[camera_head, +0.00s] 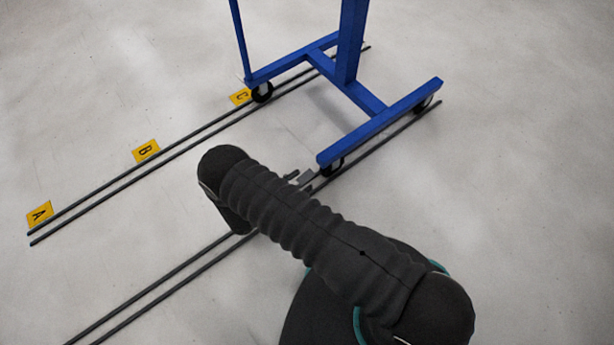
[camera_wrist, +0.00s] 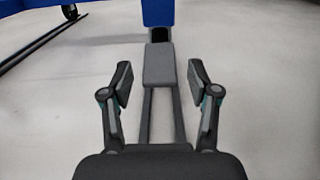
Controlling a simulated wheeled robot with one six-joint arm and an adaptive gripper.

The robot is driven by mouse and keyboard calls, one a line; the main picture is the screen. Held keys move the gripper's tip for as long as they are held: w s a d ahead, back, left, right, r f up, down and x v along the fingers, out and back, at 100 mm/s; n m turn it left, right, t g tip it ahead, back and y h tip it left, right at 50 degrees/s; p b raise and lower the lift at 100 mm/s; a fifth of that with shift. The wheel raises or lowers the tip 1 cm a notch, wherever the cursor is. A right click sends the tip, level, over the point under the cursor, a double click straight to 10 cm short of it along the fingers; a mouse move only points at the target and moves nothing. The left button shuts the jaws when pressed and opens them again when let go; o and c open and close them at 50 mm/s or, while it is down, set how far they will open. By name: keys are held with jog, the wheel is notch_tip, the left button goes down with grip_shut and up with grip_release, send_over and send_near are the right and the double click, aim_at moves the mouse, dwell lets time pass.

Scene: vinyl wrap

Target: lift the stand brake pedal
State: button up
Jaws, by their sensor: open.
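The blue stand (camera_head: 365,100) rests on dark casters between floor rails in the head view. Its blue frame also shows at the top of the wrist view (camera_wrist: 158,12). The brake pedal (camera_wrist: 158,64) is a grey flat plate below the frame, in the middle of the wrist view. In the head view a small grey piece of it (camera_head: 302,178) shows beside the near caster, partly hidden by my arm. My gripper (camera_wrist: 160,78) is open, with one finger on each side of the pedal and a visible gap on both sides.
Two pairs of dark rails (camera_head: 130,178) run along the grey floor. Yellow markers A (camera_head: 40,214), B (camera_head: 146,151) and C (camera_head: 240,97) lie along the left pair. A caster (camera_wrist: 70,11) shows at the wrist view's upper left. The floor to the right is clear.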

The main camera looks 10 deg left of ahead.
aim_at(308, 175)
jog(key=shift+x, duration=1.6)
grip_shut()
jog(key=shift+r, duration=0.2)
jog(key=g+y+p, duration=0.1)
jog(key=r+g+y+p, duration=0.1)
jog(key=shift+s+a+g+p, duration=0.1)
jog(key=shift+a+g+p, duration=0.05)
jog(key=shift+g+p, duration=0.25)
jog(key=shift+r+g+y+p, duration=0.15)
jog(key=shift+g+y+p, duration=0.5)
jog(key=shift+g+y, duration=0.2)
